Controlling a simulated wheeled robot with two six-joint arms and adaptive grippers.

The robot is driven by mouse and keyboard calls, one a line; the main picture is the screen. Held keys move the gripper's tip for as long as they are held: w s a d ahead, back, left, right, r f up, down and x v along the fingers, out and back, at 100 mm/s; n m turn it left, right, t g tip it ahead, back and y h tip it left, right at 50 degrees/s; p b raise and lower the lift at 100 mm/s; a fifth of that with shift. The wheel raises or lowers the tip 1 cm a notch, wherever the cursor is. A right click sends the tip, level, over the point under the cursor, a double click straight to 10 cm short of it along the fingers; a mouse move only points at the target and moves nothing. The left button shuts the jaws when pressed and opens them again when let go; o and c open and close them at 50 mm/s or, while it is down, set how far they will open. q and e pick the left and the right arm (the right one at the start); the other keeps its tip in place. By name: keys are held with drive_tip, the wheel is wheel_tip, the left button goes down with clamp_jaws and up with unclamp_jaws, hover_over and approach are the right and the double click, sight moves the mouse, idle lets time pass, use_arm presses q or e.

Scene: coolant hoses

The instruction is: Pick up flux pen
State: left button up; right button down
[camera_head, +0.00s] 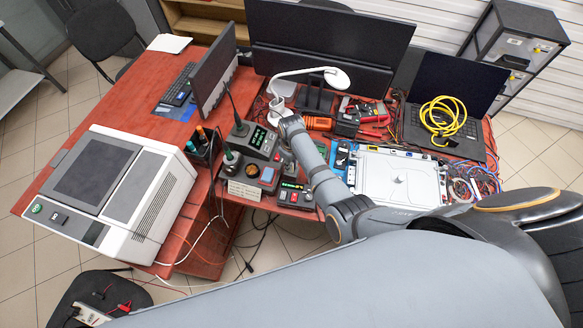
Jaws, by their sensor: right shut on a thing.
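My right arm comes in from the lower right and reaches up over the workbench. Its gripper (284,152) hangs at the arm's far end, in front of the soldering station (254,140). It is small and dark here, and the wrist partly covers it. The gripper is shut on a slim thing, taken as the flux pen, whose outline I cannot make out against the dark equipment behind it. My left gripper is not in view.
A holder (200,152) with coloured handles stands left of the stations. A white desk lamp (310,76) rises behind the wrist. A large grey machine (118,190) fills the left bench.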

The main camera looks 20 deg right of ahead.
drive_tip(key=shift+r, duration=0.1)
wheel_tip(320, 180, up, 6)
drive_tip(key=p, duration=0.6)
drive_tip(key=shift+p, duration=0.35)
drive_tip(key=shift+r+b, duration=0.55)
drive_tip(key=shift+r, duration=1.35)
